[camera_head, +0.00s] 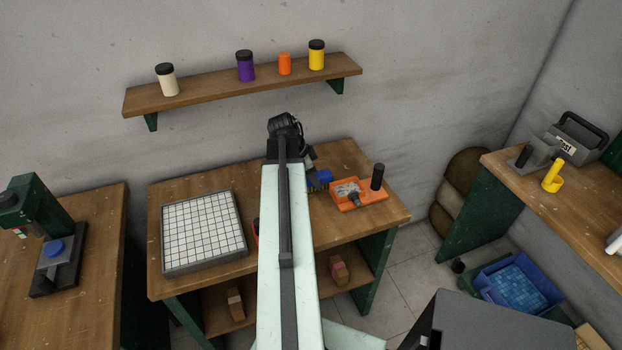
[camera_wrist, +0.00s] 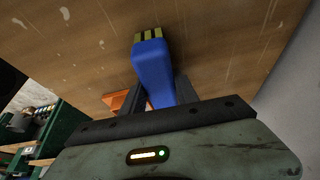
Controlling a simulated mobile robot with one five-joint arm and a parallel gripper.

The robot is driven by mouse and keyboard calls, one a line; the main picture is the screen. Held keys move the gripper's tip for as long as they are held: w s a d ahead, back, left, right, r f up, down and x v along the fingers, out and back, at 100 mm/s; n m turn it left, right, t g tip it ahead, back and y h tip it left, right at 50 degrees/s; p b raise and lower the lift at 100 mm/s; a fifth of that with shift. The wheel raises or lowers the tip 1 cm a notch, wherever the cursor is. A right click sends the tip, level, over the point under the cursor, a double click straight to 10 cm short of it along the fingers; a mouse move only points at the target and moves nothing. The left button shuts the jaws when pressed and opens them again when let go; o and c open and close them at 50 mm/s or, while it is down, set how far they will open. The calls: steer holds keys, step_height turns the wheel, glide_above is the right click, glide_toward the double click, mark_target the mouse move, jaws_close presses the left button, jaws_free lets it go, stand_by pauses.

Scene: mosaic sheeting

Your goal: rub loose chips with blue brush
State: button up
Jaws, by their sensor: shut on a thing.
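My gripper (camera_wrist: 162,84) is shut on the blue brush (camera_wrist: 152,62), with one dark finger on each side of its blue handle. The brush's yellow-and-black striped end points away from the gripper, toward the wooden tabletop. In the head view the blue brush (camera_head: 319,180) shows beside my arm, just left of the orange tray (camera_head: 375,200). Pale loose chips (camera_head: 347,187) lie in the tray's left part. I cannot tell whether the brush touches the tray or the table. A bit of orange, likely the tray (camera_wrist: 117,100), shows left of the fingers in the wrist view.
A dark cylinder (camera_head: 377,176) stands at the tray's right. A sheet of white tiles (camera_head: 203,230) lies on the table's left half. A wall shelf (camera_head: 215,92) with several jars hangs behind. Another bench (camera_head: 560,200) stands at right, with a blue crate (camera_head: 548,290) below.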

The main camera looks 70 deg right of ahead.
mark_target(320, 174)
steer(key=shift+r, duration=0.15)
step_height(320, 174, up, 6)
steer(key=p, duration=0.6)
step_height(320, 174, up, 3)
steer(key=p, duration=0.3)
step_height(320, 174, up, 4)
steer(key=p, duration=0.4)
steer(key=shift+r+p, duration=0.25)
steer(key=shift+p, duration=0.15)
